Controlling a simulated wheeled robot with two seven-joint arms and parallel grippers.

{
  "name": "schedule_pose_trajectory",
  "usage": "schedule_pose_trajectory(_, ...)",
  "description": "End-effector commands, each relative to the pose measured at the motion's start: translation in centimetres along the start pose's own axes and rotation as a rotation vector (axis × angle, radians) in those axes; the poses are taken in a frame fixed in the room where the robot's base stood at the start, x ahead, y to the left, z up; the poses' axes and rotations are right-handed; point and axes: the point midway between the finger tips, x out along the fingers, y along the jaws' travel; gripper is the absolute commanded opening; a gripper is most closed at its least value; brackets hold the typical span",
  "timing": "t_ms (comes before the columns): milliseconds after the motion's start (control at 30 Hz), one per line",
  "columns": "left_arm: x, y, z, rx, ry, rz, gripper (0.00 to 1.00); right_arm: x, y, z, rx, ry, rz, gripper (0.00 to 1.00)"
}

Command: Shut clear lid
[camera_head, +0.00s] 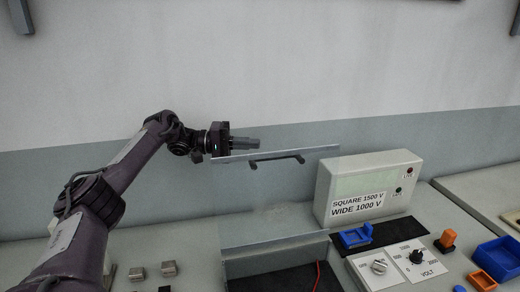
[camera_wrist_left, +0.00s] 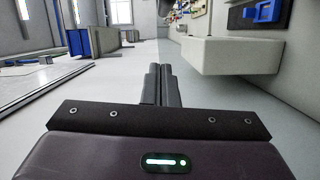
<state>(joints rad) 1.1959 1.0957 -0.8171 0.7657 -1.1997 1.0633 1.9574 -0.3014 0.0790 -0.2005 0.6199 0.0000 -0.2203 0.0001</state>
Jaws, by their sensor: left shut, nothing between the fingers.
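The clear lid (camera_head: 275,190) stands raised over the front of the bench in the head view. Its upper edge is a pale strip, with a dark handle (camera_head: 277,160) just below it. My left gripper (camera_head: 252,142) comes in from the left and is level with the lid's upper edge, close to its left half. Whether it touches the edge I cannot tell. The left wrist view shows the gripper's two fingers (camera_wrist_left: 160,84) shut together with nothing between them. Below the lid is an open compartment with a dark floor (camera_head: 272,279). My right gripper is not in view.
A tester box (camera_head: 368,186) labelled "SQUARE 1500 V, WIDE 1000 V" stands right of the lid. Nearby are a blue connector (camera_head: 355,237), dial panels (camera_head: 399,263), a blue bin (camera_head: 498,258) and orange parts (camera_head: 447,239). Small grey blocks (camera_head: 168,268) lie at left. A red wire (camera_head: 317,275) shows.

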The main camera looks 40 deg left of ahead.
Motion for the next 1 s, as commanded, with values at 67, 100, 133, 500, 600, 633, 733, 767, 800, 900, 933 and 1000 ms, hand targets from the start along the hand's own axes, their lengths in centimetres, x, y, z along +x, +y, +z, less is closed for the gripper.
schedule_pose_trajectory(67, 2.1, 0.3, 0.1, -0.003, -0.007, 0.001, 0.0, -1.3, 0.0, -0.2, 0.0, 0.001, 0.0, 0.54)
schedule_pose_trajectory(100, 2.5, 0.1, 0.2, -0.003, -0.004, 0.0, 0.0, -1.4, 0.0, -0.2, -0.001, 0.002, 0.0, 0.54)
schedule_pose_trajectory(133, 2.4, 0.0, 0.5, -0.004, -0.006, -0.001, 0.0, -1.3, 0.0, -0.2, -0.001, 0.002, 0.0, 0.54)
schedule_pose_trajectory(500, 2.8, 0.0, 2.5, -0.002, -0.005, -0.002, 0.0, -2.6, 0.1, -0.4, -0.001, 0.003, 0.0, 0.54)
schedule_pose_trajectory(600, 2.9, 0.0, 3.1, -0.003, -0.006, -0.001, 0.0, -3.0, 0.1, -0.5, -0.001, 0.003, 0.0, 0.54)
schedule_pose_trajectory(633, 3.0, 0.0, 3.2, -0.002, -0.005, 0.0, 0.0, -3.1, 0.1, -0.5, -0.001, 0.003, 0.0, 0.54)
schedule_pose_trajectory(733, 3.0, 0.0, 3.6, -0.002, -0.004, -0.001, 0.0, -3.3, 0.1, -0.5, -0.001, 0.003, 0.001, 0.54)
schedule_pose_trajectory(767, 3.0, 0.0, 3.7, -0.002, -0.004, -0.001, 0.0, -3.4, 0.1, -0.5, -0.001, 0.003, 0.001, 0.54)
schedule_pose_trajectory(800, 3.0, 0.1, 3.8, -0.001, -0.003, 0.0, 0.0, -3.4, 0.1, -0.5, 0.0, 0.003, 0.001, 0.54)
schedule_pose_trajectory(900, 3.0, 0.0, 3.9, -0.001, -0.003, 0.0, 0.0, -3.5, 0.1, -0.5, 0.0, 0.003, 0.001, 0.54)
schedule_pose_trajectory(933, 3.1, 0.0, 3.9, -0.001, -0.002, 0.0, 0.0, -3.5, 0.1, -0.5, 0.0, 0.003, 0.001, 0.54)
schedule_pose_trajectory(1000, 3.1, 0.1, 3.9, 0.0, -0.002, 0.001, 0.0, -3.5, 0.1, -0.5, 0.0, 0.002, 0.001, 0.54)
